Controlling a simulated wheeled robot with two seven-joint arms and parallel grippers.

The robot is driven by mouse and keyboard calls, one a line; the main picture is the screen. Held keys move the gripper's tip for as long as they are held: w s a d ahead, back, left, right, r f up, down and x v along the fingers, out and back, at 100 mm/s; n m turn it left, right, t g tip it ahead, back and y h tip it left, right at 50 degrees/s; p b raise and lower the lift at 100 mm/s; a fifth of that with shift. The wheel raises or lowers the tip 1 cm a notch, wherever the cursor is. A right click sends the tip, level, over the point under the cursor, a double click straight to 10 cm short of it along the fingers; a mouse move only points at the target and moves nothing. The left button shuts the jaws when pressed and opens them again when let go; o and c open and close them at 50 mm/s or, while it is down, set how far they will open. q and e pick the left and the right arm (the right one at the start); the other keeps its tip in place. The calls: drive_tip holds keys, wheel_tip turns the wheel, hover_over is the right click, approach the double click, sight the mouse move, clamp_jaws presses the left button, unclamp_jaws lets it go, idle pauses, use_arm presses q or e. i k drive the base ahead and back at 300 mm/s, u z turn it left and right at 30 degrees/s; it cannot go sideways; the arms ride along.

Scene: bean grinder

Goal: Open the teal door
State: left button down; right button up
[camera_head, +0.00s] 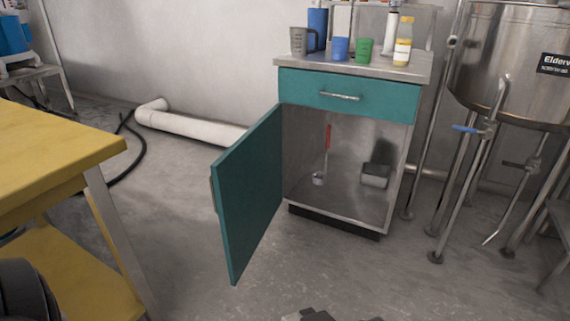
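The teal door (250,194) of the small grey cabinet (399,182) stands swung out to the left, hinged at the cabinet's left side. Its handle (213,194) shows edge-on at the door's free left edge. The cabinet interior is exposed; a red-handled ladle (325,158) and a small metal container (376,175) are inside. The teal drawer (347,95) above is shut. A dark gripper part shows at the bottom edge, low and apart from the door; its fingers cannot be made out. No other gripper can be made out.
Cups and bottles stand on the cabinet top (352,66). A yellow table (55,150) is at the left, and a large steel tank (515,60) on legs is at the right. The grey floor before the cabinet is clear. A white pipe (190,126) runs along the wall.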

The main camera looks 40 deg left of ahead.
sight(245, 182)
drive_tip(key=u, duration=0.15)
drive_tip(key=i, duration=0.9)
drive_tip(key=u, duration=0.9)
